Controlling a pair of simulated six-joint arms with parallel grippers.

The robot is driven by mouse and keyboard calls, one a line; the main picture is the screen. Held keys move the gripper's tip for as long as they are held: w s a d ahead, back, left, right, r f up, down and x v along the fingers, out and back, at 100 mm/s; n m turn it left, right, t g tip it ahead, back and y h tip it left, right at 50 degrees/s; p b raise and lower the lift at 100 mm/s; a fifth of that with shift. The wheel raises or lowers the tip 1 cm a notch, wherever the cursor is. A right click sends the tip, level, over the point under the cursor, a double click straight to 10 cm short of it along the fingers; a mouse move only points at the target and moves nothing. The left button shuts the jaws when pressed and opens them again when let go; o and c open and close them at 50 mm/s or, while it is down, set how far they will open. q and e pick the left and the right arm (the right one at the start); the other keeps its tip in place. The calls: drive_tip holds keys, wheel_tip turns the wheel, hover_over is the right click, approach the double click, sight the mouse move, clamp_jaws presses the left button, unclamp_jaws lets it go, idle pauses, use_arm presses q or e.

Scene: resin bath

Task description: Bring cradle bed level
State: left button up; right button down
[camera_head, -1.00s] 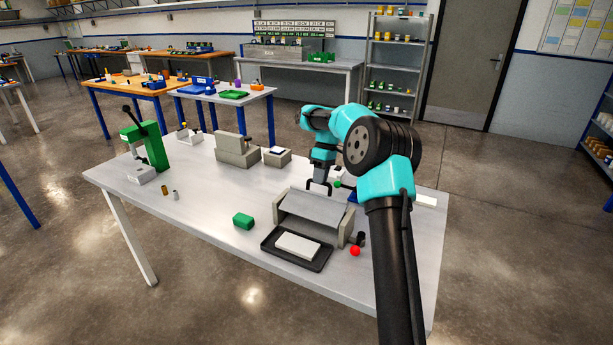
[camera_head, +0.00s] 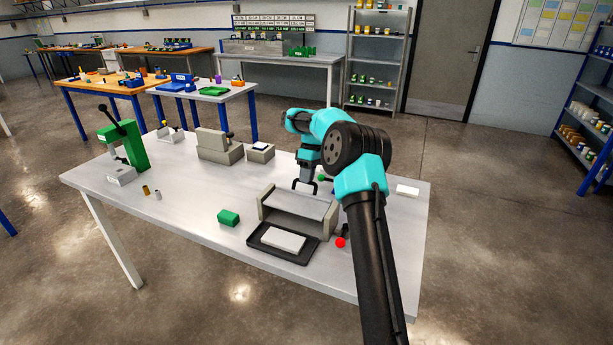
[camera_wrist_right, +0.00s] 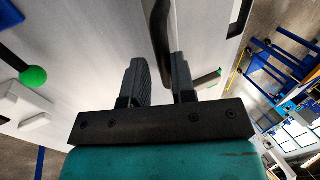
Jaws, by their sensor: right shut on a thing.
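The grey cradle (camera_head: 264,208) stands near the front of the white table, with side walls around a flat grey bed (camera_head: 300,203). The bed looks close to level, with a dark gap below its front edge. My right gripper (camera_head: 306,186) is at the bed's back edge. A red ball knob (camera_head: 340,242) sits at the cradle's right front. My left gripper is out of view.
A black tray (camera_head: 257,243) with a white block (camera_head: 284,240) lies before the cradle. A green block (camera_head: 228,217) is left of it. A green ball knob (camera_head: 321,178) is close beside my right gripper. A green press (camera_head: 132,145) stands far left.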

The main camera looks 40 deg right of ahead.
drive_tip(key=shift+d+f, duration=0.25)
drive_tip(key=shift+f, duration=0.4)
drive_tip(key=c, duration=1.1)
unclamp_jaws()
drive_tip(key=shift+d, duration=0.1)
drive_tip(key=shift+r, duration=0.1)
drive_tip(key=shift+r, duration=0.15)
